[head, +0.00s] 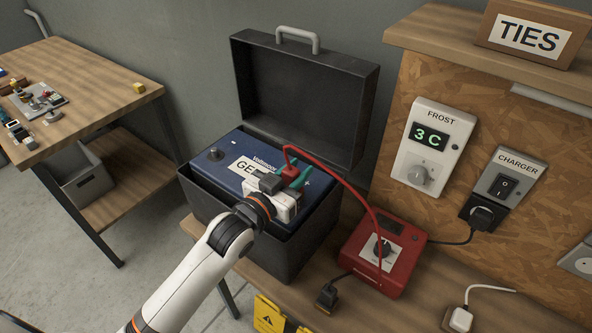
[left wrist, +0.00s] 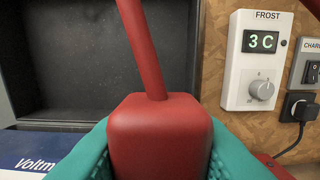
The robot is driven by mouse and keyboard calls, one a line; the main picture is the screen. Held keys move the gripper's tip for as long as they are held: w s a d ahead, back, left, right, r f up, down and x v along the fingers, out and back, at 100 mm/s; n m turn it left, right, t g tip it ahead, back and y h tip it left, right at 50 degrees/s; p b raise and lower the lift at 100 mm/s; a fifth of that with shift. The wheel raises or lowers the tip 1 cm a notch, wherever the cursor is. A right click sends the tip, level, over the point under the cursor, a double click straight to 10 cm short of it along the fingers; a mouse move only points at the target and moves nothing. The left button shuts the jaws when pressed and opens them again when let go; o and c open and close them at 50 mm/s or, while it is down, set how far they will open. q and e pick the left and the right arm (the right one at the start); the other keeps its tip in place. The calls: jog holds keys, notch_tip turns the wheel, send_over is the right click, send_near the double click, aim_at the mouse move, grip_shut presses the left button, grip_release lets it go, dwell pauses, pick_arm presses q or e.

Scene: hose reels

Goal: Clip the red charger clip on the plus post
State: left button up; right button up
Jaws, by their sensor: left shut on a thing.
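The red charger clip (head: 289,172) is between the teal fingers of my left gripper (head: 292,176), over the right end of the blue battery (head: 232,171). In the left wrist view the red clip body (left wrist: 160,138) fills the space between both teal fingers, and its red cable rises from the top. My left gripper is shut on it. The plus post is hidden behind the gripper and clip, so I cannot tell whether the clip touches it. A dark post (head: 214,154) shows at the battery's left end. My right gripper is not in view.
The battery sits in a black box with its lid (head: 305,95) open behind. The red cable arcs right to the red charger (head: 382,257) on the bench. A frost control (head: 433,150) and charger switch (head: 503,185) are on the board. A side table (head: 88,85) stands left.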

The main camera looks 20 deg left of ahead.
pick_arm(q)
jog(key=o, duration=1.1)
jog(key=shift+s, duration=0.1)
jog(key=shift+s+a+f, duration=0.1)
jog(key=shift+s+a, duration=0.05)
jog(key=shift+s, duration=0.1)
jog(key=b+v, duration=0.3)
jog(key=v, duration=0.7)
jog(key=shift+s+a, duration=0.1)
jog(key=shift+s, duration=0.15)
jog(key=shift+s+a, duration=0.1)
jog(key=shift+s, duration=0.3)
